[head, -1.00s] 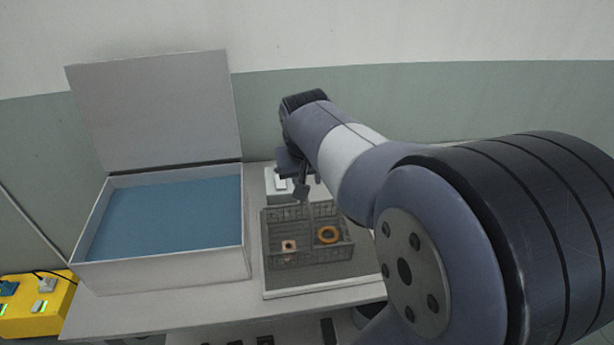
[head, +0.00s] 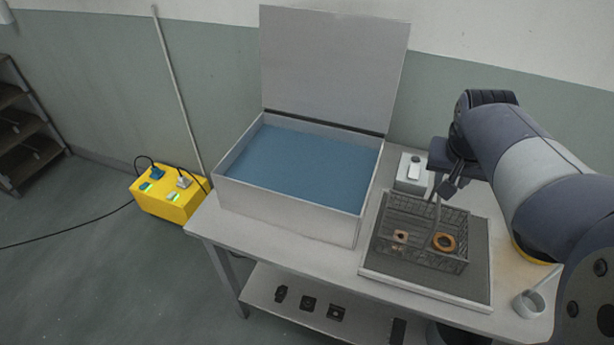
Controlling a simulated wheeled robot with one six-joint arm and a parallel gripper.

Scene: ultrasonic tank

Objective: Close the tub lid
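The tub (head: 290,213) is a white box filled with blue liquid, standing on the left part of the table in the head view. Its lid (head: 335,62) is a flat grey-white panel that stands upright, hinged at the tub's back edge, so the tub is open. My gripper (head: 446,190) is to the right of the tub, above the wire basket, apart from the lid.
A wire basket (head: 448,256) with orange-brown parts stands on a grey tray (head: 392,282) right of the tub. A small white box (head: 408,185) is behind it. A yellow power box (head: 172,205) is on the left.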

